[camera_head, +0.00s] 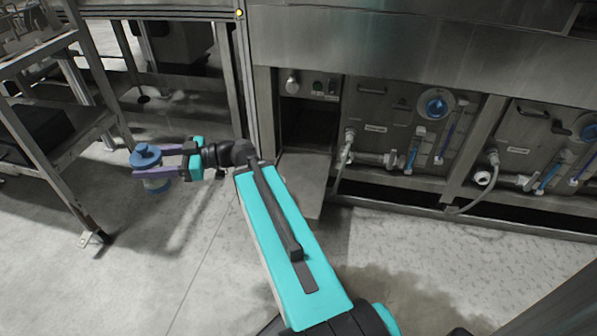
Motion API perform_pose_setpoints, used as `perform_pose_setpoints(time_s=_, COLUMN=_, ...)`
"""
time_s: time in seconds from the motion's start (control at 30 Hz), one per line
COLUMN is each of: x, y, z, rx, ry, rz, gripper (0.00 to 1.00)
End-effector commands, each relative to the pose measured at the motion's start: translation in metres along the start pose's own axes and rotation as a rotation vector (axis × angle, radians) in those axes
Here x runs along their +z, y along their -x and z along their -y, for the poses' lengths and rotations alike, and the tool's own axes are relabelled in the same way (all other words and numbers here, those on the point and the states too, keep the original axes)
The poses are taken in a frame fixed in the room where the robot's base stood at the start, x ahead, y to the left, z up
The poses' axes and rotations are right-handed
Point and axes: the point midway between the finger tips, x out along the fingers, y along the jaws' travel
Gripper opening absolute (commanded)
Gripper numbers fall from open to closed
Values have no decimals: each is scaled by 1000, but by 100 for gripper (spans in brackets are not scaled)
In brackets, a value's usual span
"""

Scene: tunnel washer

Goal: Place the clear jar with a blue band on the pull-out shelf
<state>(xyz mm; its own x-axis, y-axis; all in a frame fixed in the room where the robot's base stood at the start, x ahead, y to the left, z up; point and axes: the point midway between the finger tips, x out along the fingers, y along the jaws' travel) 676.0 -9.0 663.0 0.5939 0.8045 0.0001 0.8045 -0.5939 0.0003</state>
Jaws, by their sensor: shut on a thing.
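The clear jar (155,184) with a blue band and a blue lid is at the left in the head view, held upright off the floor. My gripper (158,171), with purple fingers, is shut on the jar. The fingers hide part of its middle. The pull-out shelf (303,177) is a flat metal plate sticking out from a low opening in the washer, right of my gripper. Part of the shelf is hidden behind my teal arm. The jar and shelf are well apart.
A metal rack (55,150) on wheels stands close at the left of the jar. The washer's front (420,130) carries valves, hoses and blue knobs right of the shelf. A thin upright post (243,80) stands left of the shelf opening. The floor below the jar is clear.

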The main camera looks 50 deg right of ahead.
Motion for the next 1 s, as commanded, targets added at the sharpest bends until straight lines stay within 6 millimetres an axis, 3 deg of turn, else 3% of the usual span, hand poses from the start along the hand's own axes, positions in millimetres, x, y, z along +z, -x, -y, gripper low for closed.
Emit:
perform_pose_setpoints(time_s=0.27, x=3, y=0, z=-6, rx=7, ry=0, rz=-1, gripper=27)
perform_pose_setpoints(time_s=0.47, x=19, y=25, z=-45, rx=72, ry=-1, rz=-3, gripper=27)
perform_pose_setpoints(time_s=0.77, x=56, y=104, z=-132, rx=240, ry=0, rz=-8, gripper=27)
perform_pose_setpoints(time_s=1.0, x=90, y=181, z=-193, rx=378, ry=2, rz=-8, gripper=27)
